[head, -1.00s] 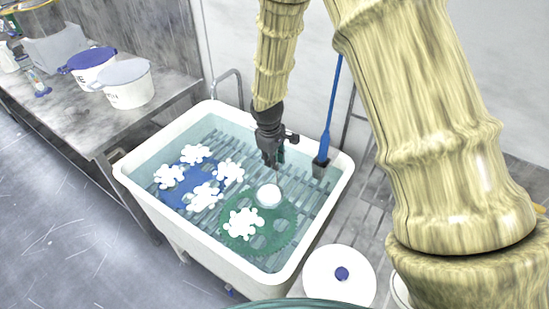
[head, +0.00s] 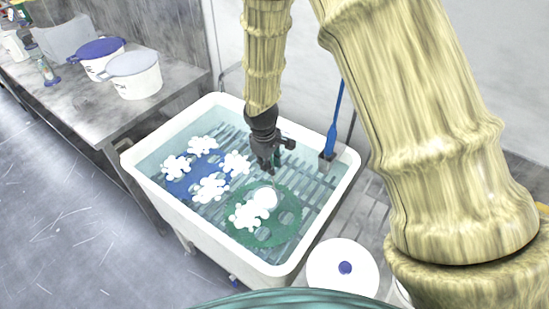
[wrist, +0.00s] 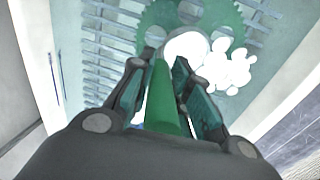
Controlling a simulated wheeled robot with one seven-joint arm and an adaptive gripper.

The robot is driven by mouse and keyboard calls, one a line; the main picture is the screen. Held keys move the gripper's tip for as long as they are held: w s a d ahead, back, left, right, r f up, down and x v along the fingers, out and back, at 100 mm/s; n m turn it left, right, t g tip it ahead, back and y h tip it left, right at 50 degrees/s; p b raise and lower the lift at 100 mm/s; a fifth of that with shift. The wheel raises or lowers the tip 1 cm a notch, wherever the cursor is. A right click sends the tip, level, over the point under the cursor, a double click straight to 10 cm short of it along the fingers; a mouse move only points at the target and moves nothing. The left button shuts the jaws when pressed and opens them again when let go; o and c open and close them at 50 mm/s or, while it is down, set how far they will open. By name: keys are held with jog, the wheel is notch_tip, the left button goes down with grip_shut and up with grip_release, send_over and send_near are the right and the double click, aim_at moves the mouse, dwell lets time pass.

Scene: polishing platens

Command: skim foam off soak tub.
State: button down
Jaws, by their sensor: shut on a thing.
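My gripper (head: 276,166) reaches down over the white soak tub (head: 176,206) and is shut on a green handle (wrist: 163,95), seen between its fingers in the wrist view. A white round disc (head: 266,196), which appears to be the skimmer's head, lies past the handle; its join is hidden. The disc overlaps a white foam patch (head: 246,214) over the green toothed platen (head: 287,208); whether they touch I cannot tell. That patch also shows in the wrist view (wrist: 230,66). Several more foam patches (head: 211,187) lie over the blue platen (head: 186,187) at the left.
A blue-handled tool (head: 336,115) stands at the tub's back right. A white lidded bucket (head: 342,268) stands at the tub's front right.

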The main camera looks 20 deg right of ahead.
jog(key=s+a, duration=0.5)
jog(key=a, duration=0.1)
jog(key=shift+a+p, duration=0.35)
jog(key=shift+p, duration=0.1)
dwell(0.4)
jog(key=w+a, duration=1.1)
jog(key=w, duration=0.3)
jog(key=shift+p, duration=0.45)
dwell(0.9)
jog(key=w+d, duration=0.8)
jog(key=d, duration=0.3)
jog(key=shift+w, duration=0.25)
dwell(0.9)
